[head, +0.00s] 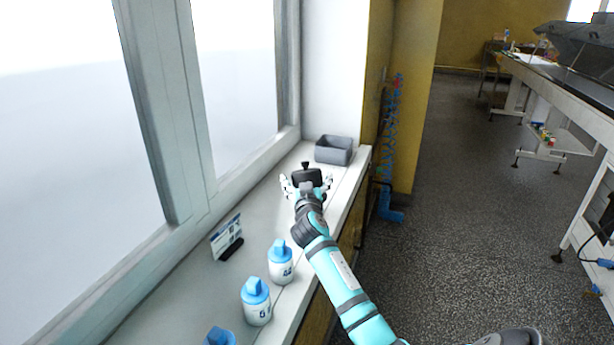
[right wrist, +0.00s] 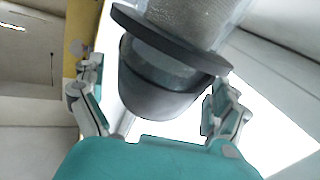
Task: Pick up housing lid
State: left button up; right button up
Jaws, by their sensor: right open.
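A dark grey, rounded, tapering part with a flat flange, which I take to be the housing lid (right wrist: 160,88), fills the middle of the right wrist view. A grey, mesh-like cylinder (right wrist: 205,15) extends beyond the flange. In the head view, a dark body with a small knob (head: 305,165) shows at my right gripper (head: 307,183), over the far part of the sill; the hand partly hides it. My right gripper (right wrist: 155,95) is open, with one finger on each side of the dark part. I cannot tell whether the fingers touch it. My left gripper is out of view.
A grey open bin (head: 334,143) stands at the sill's far end. Several white bottles with blue caps (head: 281,265) and a small sign card (head: 227,237) stand on the near sill (head: 190,290). The window wall bounds the left. Open floor and a bench (head: 575,90) lie right.

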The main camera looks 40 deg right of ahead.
aim_at(307, 171)
jog(key=shift+w+d, duration=0.4)
jog(key=shift+w, duration=0.05)
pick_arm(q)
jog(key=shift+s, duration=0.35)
pick_arm(e)
jog(key=c, duration=1.1)
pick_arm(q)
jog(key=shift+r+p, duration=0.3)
pick_arm(e)
notch_tip(307, 171, up, 10)
